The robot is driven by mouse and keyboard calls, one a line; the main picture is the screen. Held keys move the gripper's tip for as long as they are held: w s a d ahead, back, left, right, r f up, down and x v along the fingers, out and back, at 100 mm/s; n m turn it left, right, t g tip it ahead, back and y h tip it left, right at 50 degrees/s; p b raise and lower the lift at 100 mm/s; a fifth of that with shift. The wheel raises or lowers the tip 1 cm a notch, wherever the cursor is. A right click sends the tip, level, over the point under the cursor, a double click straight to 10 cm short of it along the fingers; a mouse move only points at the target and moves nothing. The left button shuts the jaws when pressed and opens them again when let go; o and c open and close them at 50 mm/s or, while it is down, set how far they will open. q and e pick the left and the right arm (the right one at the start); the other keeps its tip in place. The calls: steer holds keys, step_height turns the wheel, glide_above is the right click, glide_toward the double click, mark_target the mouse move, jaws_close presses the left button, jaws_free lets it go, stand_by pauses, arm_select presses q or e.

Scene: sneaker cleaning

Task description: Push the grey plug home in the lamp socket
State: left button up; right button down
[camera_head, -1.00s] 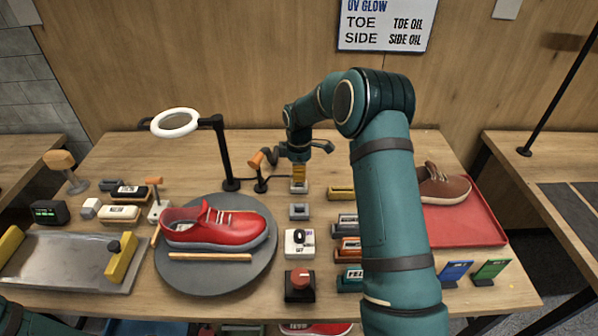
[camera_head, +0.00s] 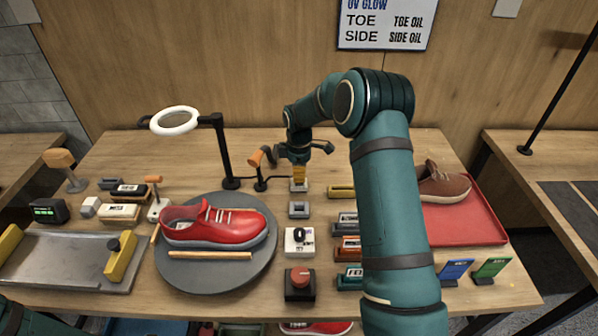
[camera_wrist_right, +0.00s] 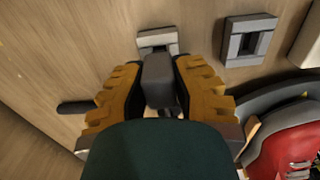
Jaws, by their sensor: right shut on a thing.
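My right gripper (camera_head: 299,175) points down at the back middle of the table, over the pale lamp socket (camera_head: 299,187). In the right wrist view, its yellow fingers (camera_wrist_right: 160,92) are shut on the grey plug (camera_wrist_right: 158,72). The plug's far end overlaps the lamp socket (camera_wrist_right: 157,39), so it is at or just over it; I cannot tell how deep it sits. The fingers mostly hide the plug in the head view. A ring lamp (camera_head: 174,121) on a black stand is left of the socket. My left gripper is out of view.
A grey slotted block (camera_head: 299,209) stands in front of the socket. A small orange-headed tool (camera_head: 257,160) is close to its left. A red sneaker (camera_head: 215,224) lies on a round grey turntable (camera_head: 215,279). Several labelled blocks stand to the right, near my forearm.

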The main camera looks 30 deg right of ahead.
steer(key=shift+f+b, duration=0.55)
steer(key=shift+f, duration=0.4)
steer(key=c, duration=0.8)
jaws_free()
steer(key=shift+r, duration=0.1)
step_height(320, 180, up, 12)
steer(key=shift+f, duration=0.1)
